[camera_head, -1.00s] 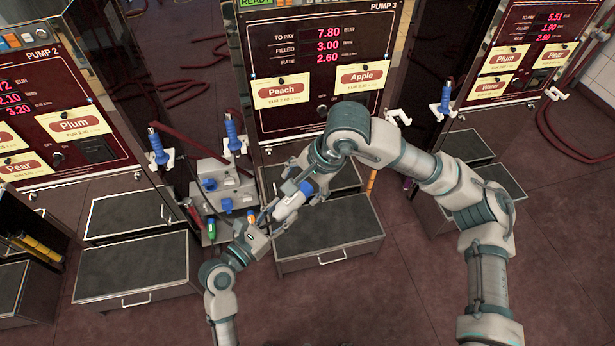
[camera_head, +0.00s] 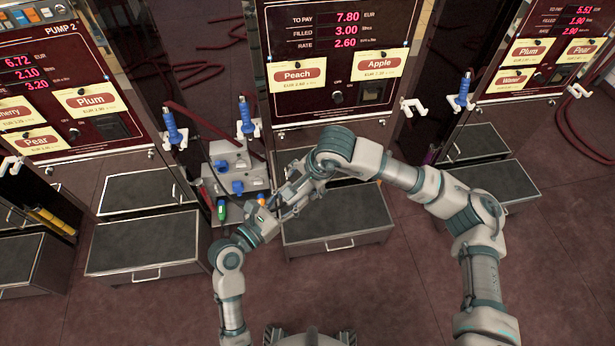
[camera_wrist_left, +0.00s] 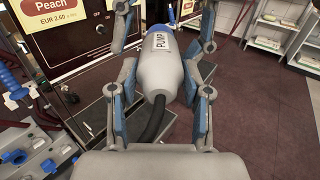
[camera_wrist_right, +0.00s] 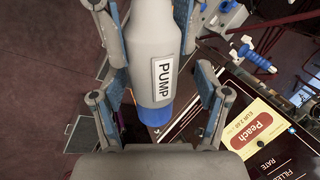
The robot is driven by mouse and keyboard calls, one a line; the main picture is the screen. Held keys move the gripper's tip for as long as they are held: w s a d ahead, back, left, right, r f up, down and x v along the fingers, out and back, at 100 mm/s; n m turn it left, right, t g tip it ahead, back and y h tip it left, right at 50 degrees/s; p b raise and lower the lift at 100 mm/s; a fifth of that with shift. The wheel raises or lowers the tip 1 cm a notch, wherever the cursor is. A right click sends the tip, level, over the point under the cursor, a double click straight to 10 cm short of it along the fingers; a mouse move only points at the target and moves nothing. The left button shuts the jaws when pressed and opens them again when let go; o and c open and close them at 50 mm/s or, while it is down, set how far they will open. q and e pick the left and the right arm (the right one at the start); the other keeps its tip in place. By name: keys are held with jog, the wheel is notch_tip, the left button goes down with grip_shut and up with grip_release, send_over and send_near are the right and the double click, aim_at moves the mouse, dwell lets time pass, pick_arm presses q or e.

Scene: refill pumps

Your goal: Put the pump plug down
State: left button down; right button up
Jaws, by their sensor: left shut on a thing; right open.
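The pump plug is a grey body with a blue end, a PUMP label and a black cable. It fills the middle of the left wrist view (camera_wrist_left: 160,75) and the right wrist view (camera_wrist_right: 150,45). My left gripper (camera_head: 279,211) is shut on the plug, its fingers on both sides of the body. My right gripper (camera_head: 291,190) is open, its fingers spread around the same plug near the blue end. In the head view the two grippers meet in front of the middle pump, and the plug is mostly hidden between them.
A grey box with blue sockets (camera_head: 237,165) stands left of the grippers. Blue-handled nozzles hang at its left (camera_head: 173,128) and above it (camera_head: 246,118). An empty white holder (camera_head: 412,108) is on the middle pump's right. A drawer unit (camera_head: 335,238) lies below the grippers.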

jog(key=c, duration=1.4)
pick_arm(q)
jog(key=shift+c, duration=2.2)
grip_release()
jog(key=shift+d, duration=0.1)
pick_arm(e)
jog(key=shift+r, duration=0.1)
